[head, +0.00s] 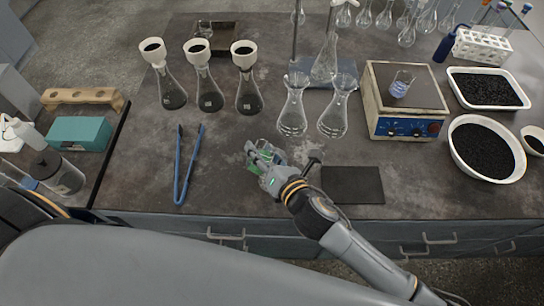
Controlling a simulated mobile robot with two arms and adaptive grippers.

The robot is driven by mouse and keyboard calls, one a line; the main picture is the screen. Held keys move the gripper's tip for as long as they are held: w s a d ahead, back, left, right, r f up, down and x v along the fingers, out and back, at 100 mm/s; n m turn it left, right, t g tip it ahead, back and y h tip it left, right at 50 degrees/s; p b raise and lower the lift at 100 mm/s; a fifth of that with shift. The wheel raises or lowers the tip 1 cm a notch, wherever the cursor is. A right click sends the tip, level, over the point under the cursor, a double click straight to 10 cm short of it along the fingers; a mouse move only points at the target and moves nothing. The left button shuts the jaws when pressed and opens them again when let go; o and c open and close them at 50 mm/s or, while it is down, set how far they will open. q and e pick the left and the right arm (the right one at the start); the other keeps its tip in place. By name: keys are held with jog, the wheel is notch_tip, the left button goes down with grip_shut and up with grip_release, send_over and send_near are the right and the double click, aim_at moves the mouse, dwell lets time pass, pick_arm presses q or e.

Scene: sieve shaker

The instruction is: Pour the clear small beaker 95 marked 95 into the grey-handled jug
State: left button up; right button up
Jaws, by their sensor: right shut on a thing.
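My right gripper (262,160) reaches over the bench front from the lower right and is shut on a small clear glass vessel (264,145). The fingers with green pads cover much of this glass, so any mark and its contents cannot be read. It is low over the bench top, and I cannot tell whether it touches the surface. A clear jug-like vessel (66,180) with a dark part at its top stands at the far left; I cannot tell whether its handle is grey. My left gripper is not in view.
Blue tongs (186,165) lie left of my right gripper, a dark mat (352,185) to its right. Two flasks (292,112) (337,112) stand behind it. A hotplate (406,110) bears a small beaker (401,84). Funnel-topped flasks (207,95) stand back left. Black-filled trays (487,150) are right.

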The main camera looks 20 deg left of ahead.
jog(key=shift+w+r+m+g+p, duration=0.15)
jog(key=shift+r+m+g+p, duration=0.15)
jog(key=shift+m+p, duration=0.1)
dwell(0.3)
jog(key=shift+w+d+f+m+g+b, duration=0.15)
jog(key=shift+f+m+g+b, duration=0.35)
jog(key=shift+f+m+g, duration=0.5)
dwell(1.7)
jog(key=shift+r+m+g+y+p, duration=0.35)
jog(key=shift+m+g+p, duration=0.2)
jog(key=shift+m, duration=0.75)
dwell(3.2)
